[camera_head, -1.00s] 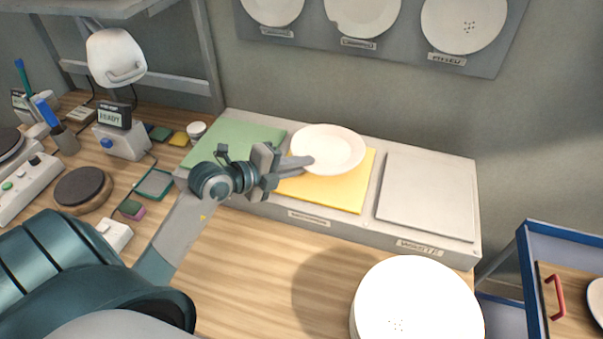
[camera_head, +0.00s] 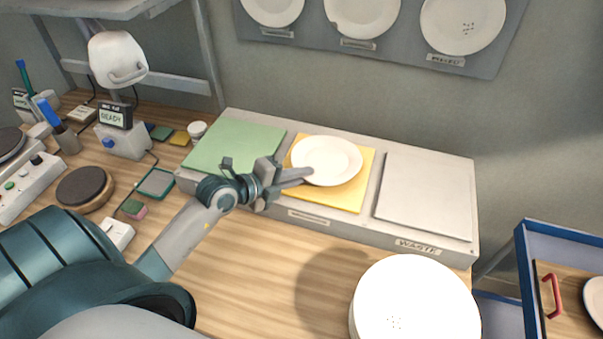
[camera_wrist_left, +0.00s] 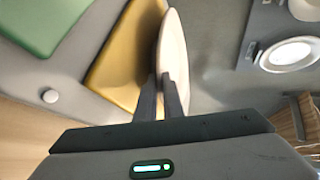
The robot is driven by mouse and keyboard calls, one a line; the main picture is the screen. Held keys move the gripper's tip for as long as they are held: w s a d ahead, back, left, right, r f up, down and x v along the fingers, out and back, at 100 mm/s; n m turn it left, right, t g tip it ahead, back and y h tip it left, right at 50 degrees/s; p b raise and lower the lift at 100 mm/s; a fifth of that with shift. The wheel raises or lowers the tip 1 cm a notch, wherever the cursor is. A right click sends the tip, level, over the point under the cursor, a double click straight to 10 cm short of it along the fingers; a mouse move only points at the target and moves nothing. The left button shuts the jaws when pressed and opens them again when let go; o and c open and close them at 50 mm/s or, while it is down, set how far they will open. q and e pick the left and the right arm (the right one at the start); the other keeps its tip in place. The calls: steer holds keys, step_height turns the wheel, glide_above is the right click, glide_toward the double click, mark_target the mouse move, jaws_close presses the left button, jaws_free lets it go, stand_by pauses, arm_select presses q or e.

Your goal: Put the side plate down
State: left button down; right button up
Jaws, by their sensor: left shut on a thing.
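The white side plate (camera_head: 327,160) is over the yellow pad (camera_head: 345,200), the middle one of three pads on the long grey stand. My left gripper (camera_head: 302,176) is shut on the plate's left rim. In the left wrist view the plate (camera_wrist_left: 174,55) shows nearly edge-on between the fingers (camera_wrist_left: 160,92), close beside the yellow pad (camera_wrist_left: 120,60). I cannot tell whether the plate touches the pad. My right gripper is not in view.
A green pad (camera_head: 235,148) lies left and a grey pad (camera_head: 428,195) right, above the "WASTE" label. A tall white round thing with specks (camera_head: 415,305) stands in front. A blue-edged tray (camera_head: 560,236) is far right. Wooden tabletop before the stand is partly clear.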

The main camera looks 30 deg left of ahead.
arm_select(q)
steer(key=c, duration=2.2)
jaws_free()
steer(key=shift+o, duration=0.2)
steer(key=shift+s+a, duration=0.1)
steer(key=shift+s, duration=0.2)
steer(key=b+v, duration=0.3)
steer(key=v, duration=0.8)
steer(key=shift+s+r, duration=0.2)
